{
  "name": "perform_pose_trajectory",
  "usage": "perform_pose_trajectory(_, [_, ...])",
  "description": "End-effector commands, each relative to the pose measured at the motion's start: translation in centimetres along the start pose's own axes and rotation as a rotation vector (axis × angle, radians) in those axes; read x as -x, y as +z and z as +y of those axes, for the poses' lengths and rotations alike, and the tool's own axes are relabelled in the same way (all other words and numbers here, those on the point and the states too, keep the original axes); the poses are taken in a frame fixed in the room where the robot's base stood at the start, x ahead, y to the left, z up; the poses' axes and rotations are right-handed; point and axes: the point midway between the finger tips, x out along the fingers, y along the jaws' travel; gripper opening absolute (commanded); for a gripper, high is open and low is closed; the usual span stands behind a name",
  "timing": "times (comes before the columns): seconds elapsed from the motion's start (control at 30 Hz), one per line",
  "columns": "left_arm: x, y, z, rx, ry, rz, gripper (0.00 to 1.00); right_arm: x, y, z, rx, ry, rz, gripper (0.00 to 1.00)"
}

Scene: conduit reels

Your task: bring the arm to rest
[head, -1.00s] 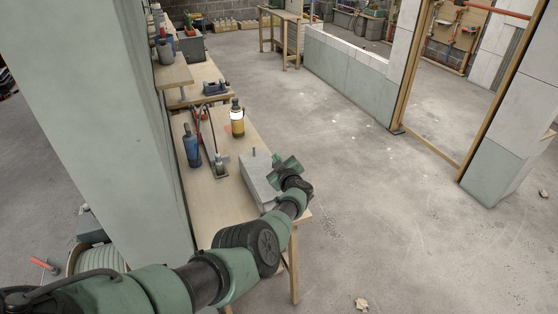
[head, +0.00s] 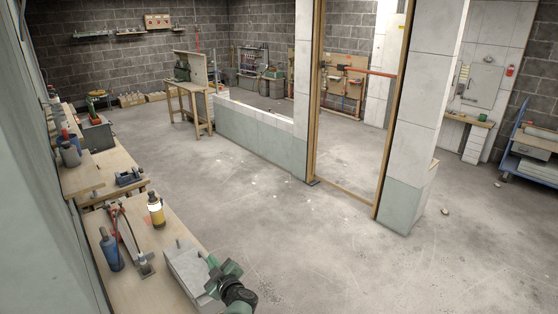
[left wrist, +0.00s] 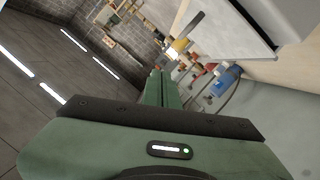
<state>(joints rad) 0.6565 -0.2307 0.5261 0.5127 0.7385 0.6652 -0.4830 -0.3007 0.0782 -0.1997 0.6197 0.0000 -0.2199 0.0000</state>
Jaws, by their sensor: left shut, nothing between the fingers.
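My left arm comes in at the bottom of the head view. Its green gripper (head: 222,278) is beside the right side of a pale grey box (head: 186,266) on the wooden workbench (head: 150,296). I cannot tell whether it touches the box. The gripper's fingers (left wrist: 160,87) are together and empty in the left wrist view. My right gripper is not in view.
A blue cylinder (head: 110,252) and a yellow bottle (head: 156,211) stand on the bench. A pale wall runs close along the left. Open concrete floor (head: 290,235) lies to the right, before a wood-framed opening (head: 314,110).

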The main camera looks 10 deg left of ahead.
Motion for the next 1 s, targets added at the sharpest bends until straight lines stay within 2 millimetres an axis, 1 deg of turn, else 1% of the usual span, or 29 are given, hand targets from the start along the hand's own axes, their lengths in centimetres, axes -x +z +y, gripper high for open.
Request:
perform_pose_trajectory(0.03, [-0.4,-0.3,-0.7,-0.017,0.027,-0.003,0.0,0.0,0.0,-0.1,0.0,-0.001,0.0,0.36])
perform_pose_trajectory(0.1, [-0.8,-0.8,-1.4,-0.051,0.096,-0.024,0.0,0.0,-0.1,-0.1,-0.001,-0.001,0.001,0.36])
perform_pose_trajectory(0.17, [-0.8,-1.2,-1.9,-0.099,0.174,-0.059,0.0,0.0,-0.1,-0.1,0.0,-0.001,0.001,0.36])
perform_pose_trajectory(0.27, [0.7,-1.3,-2.7,-0.214,0.313,-0.155,0.0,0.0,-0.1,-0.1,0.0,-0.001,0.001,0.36])
perform_pose_trajectory(0.33, [2.7,-0.9,-3.3,-0.308,0.396,-0.24,0.0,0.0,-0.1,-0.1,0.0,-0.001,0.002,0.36])
perform_pose_trajectory(0.37, [3.9,-0.7,-3.7,-0.352,0.426,-0.281,0.0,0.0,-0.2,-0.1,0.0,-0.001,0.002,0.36])
perform_pose_trajectory(0.47, [8.5,0.3,-5.3,-0.501,0.503,-0.429,0.0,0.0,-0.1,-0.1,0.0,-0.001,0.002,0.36])
perform_pose_trajectory(0.5, [10.6,0.6,-6.2,-0.564,0.523,-0.491,0.0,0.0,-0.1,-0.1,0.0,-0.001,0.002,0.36])
perform_pose_trajectory(0.57, [14.1,1.0,-7.7,-0.654,0.543,-0.586,0.0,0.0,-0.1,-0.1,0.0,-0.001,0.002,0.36])
perform_pose_trajectory(0.6, [16.6,1.1,-8.9,-0.716,0.547,-0.65,0.0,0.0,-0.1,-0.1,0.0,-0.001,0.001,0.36])
perform_pose_trajectory(0.67, [20.3,0.9,-10.7,-0.799,0.543,-0.738,0.0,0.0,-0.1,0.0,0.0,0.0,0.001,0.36])
perform_pose_trajectory(0.7, [22.5,0.7,-11.7,-0.845,0.536,-0.791,0.0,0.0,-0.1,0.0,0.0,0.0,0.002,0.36])
perform_pose_trajectory(0.8, [27.0,-0.3,-14.1,-0.932,0.509,-0.891,0.0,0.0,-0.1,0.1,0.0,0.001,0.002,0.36])
perform_pose_trajectory(0.9, [30.3,-1.4,-15.8,-0.991,0.48,-0.963,0.0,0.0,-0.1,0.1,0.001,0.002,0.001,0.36])
perform_pose_trajectory(1.0, [33.1,-2.5,-17.2,-1.035,0.453,-1.019,0.0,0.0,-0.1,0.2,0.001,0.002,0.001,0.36])
